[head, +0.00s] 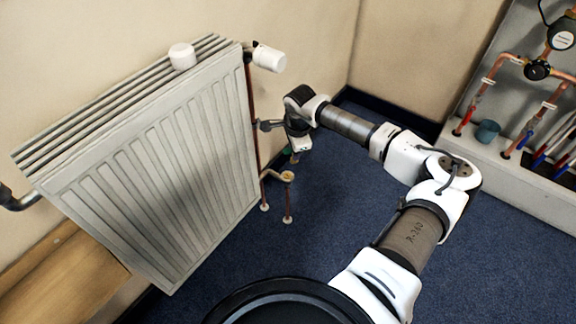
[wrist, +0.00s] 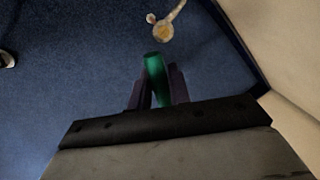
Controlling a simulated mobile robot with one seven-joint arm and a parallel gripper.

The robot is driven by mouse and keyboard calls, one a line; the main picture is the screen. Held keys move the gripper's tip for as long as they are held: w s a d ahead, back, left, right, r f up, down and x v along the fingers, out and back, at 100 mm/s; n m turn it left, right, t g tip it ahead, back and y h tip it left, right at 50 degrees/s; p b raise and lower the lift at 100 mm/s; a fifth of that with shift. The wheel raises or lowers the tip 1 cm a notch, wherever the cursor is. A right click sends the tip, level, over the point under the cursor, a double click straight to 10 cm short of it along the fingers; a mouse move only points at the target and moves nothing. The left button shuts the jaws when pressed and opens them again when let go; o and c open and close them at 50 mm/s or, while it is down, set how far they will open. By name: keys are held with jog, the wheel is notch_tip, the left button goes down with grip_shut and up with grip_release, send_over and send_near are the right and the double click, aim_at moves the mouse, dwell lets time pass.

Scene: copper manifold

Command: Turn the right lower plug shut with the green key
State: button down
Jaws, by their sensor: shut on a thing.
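My gripper (head: 292,155) is in the air to the right of the radiator, pointing down. In the wrist view its fingers (wrist: 158,92) are closed around the green key (wrist: 155,75). In the head view only a small bit of green shows below the gripper. The brass-topped plug (head: 287,176) sits on a copper pipe by the radiator's lower right corner. In the wrist view the plug (wrist: 162,31) lies just beyond the key's tip, with a gap of floor between them. The key looks apart from the plug.
The white radiator (head: 160,170) stands on the left, with a white valve head (head: 269,58) at its upper right and a white cap (head: 182,56) on top. A copper manifold (head: 537,71) with a blue cup (head: 487,131) is at the right. The blue carpet (head: 340,220) is clear.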

jog(key=w+a+f+m+h+b, duration=0.1)
jog(key=w+a+f+m+b, duration=0.1)
jog(key=m+b, duration=0.8)
jog(key=shift+w+f+m+g+b, duration=0.3)
jog(key=shift+w+f+b, duration=0.7)
jog(key=shift+b, duration=1.75)
jog(key=shift+s+f, duration=0.3)
jog(key=shift+f, duration=0.1)
jog(key=shift+f+b, duration=1.8)
jog(key=shift+f, duration=0.55)
jog(key=shift+f+p, duration=0.15)
jog(key=shift+p, duration=0.15)
jog(key=shift+f+b, duration=0.5)
jog(key=shift+f, duration=0.45)
